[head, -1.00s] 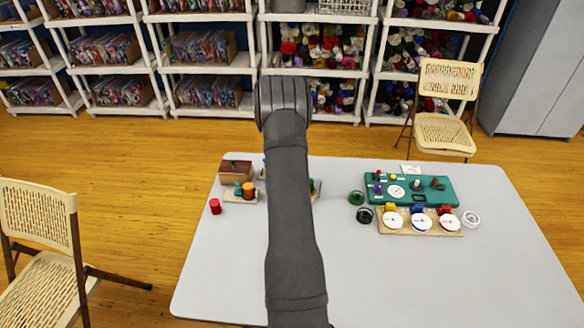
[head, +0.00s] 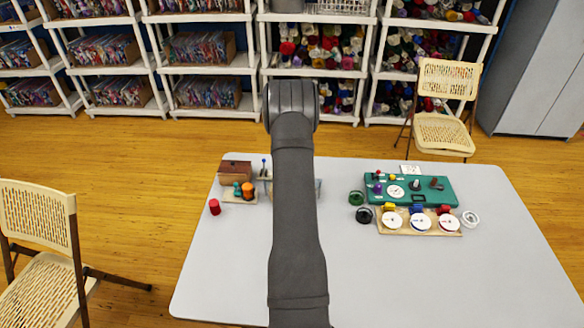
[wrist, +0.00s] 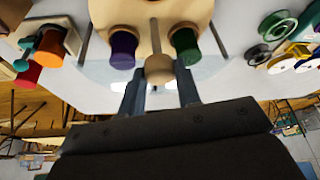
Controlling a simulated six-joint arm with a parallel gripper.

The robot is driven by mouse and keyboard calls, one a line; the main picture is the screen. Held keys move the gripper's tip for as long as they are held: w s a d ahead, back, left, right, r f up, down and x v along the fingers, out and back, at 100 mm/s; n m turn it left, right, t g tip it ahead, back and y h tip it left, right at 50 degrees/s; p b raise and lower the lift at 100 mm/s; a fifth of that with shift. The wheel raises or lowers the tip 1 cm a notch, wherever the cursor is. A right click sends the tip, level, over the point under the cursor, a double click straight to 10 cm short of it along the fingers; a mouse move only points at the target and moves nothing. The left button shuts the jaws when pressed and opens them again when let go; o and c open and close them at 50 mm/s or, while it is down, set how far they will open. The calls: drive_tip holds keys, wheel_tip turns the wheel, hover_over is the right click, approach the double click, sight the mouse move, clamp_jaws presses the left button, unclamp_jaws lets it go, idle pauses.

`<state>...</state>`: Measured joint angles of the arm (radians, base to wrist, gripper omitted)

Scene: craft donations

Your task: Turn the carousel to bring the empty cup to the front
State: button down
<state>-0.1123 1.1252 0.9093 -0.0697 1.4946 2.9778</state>
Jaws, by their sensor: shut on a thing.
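In the wrist view the light wooden carousel (wrist: 152,28) is at the top, cut off by the frame edge. A purple cup-like piece (wrist: 123,50) and a green one (wrist: 186,46) stand at its near side. A round wooden knob (wrist: 159,69) sits between them. My gripper (wrist: 159,83) is shut on this knob, one finger on each side. I cannot tell from here which cup is empty. In the head view my arm hides most of the carousel; only a pale bluish edge (head: 318,187) shows to its right.
On the table (head: 390,285), left of my arm, are a brown box (head: 236,170), a wooden stand with orange and green pieces (head: 247,189) and a red cylinder (head: 214,207). A green board (head: 437,184) and a wooden board with white discs (head: 405,227) lie right. The table front is clear.

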idle(0.4)
drive_tip(key=c, duration=1.1)
unclamp_jaws()
drive_tip(key=shift+o, duration=0.2)
drive_tip(key=shift+r, duration=0.1)
drive_tip(key=v, duration=1.7)
drive_tip(key=shift+d+r, duration=0.15)
drive_tip(key=shift+r, duration=0.05)
drive_tip(key=shift+f, duration=0.15)
drive_tip(key=x, duration=1.7)
drive_tip(key=shift+f, duration=0.15)
